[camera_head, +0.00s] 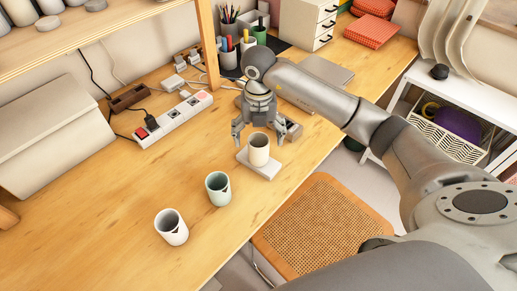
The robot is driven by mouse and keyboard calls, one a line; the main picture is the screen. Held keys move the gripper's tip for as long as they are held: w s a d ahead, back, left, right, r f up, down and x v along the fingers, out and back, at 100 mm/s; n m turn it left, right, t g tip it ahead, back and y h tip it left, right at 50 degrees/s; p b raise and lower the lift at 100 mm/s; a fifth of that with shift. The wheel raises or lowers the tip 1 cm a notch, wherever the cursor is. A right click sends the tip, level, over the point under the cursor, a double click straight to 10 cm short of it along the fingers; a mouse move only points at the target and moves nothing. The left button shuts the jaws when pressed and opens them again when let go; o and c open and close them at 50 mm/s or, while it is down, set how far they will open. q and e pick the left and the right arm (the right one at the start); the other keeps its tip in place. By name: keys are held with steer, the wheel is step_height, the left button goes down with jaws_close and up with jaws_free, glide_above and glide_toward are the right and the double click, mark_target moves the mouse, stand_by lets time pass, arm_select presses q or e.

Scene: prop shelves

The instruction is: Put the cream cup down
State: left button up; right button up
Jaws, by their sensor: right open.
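The cream cup (259,153) stands upright on a small pale block (261,170) near the front edge of the wooden table. My right gripper (258,142) is above and slightly behind the cup, pointing down. Its fingers are spread wide, one to each side of the cup's upper part, with gaps between them and the cup. I cannot tell how far behind the cup the fingertips are. My left gripper is not in view.
A green cup (218,190) and a white cup (171,228) stand to the front left on the table (100,220). A power strip (173,118) lies behind. A woven chair seat (320,225) is beside the table edge. The table's left middle is clear.

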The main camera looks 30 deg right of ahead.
step_height(320, 180, up, 5)
steer(key=shift+f+b, duration=0.1)
steer(key=shift+b, duration=0.2)
stand_by(0.4)
